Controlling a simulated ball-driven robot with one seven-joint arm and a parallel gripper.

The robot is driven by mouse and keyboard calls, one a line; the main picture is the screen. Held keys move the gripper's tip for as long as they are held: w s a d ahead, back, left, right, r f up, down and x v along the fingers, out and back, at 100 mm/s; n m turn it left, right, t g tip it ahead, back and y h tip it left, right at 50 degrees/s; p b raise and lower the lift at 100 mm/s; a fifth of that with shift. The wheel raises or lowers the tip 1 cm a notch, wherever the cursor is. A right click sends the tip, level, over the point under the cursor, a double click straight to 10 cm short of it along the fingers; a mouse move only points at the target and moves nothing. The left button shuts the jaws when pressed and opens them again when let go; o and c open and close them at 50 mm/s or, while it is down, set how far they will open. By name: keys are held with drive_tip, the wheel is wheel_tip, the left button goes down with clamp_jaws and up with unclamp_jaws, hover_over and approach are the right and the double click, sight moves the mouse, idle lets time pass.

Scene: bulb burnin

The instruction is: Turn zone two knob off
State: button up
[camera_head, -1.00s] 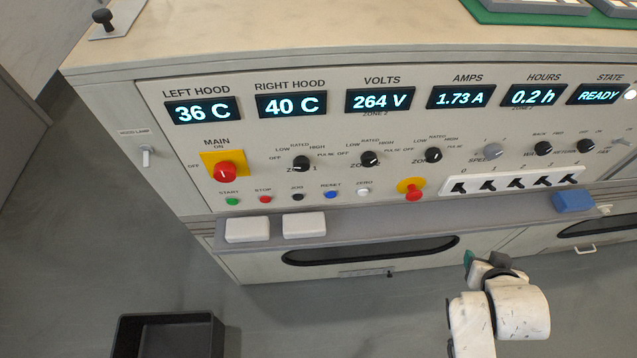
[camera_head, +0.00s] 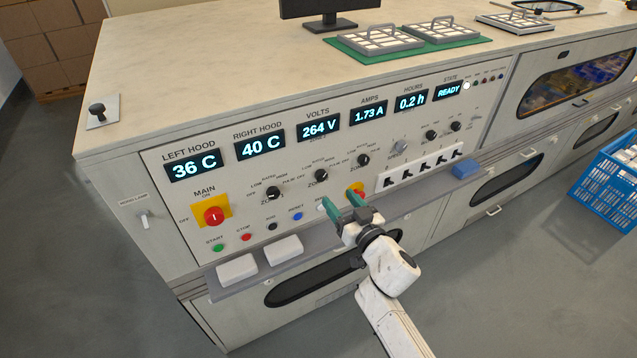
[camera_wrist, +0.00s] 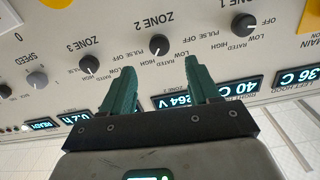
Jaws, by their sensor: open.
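The zone two knob (camera_head: 321,174) is the middle one of three black zone knobs on the sloping panel. In the wrist view the zone two knob (camera_wrist: 158,45) appears upside down, between and beyond my fingertips, with OFF, LOW, RATED, HIGH and PULSE around it. I cannot tell for sure which mark its pointer faces. My gripper (camera_head: 341,202), with green fingers, is open and empty. It is in front of the panel, below and slightly right of the knob and apart from it. It also shows in the wrist view (camera_wrist: 160,70).
The zone one knob (camera_head: 273,193) and zone three knob (camera_head: 363,160) flank it. A red main switch (camera_head: 214,216) is at left. A red button on yellow (camera_head: 357,187) is partly behind my fingers. A ledge with white blocks (camera_head: 283,249) and a blue block (camera_head: 466,169) juts out below.

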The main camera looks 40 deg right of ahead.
sight(323, 178)
drive_tip(key=x, duration=0.8)
drive_tip(key=shift+w+d, duration=0.2)
drive_tip(key=shift+w, duration=0.15)
drive_tip(key=shift+c, duration=0.4)
drive_tip(key=c, duration=1)
drive_tip(key=shift+o, duration=0.2)
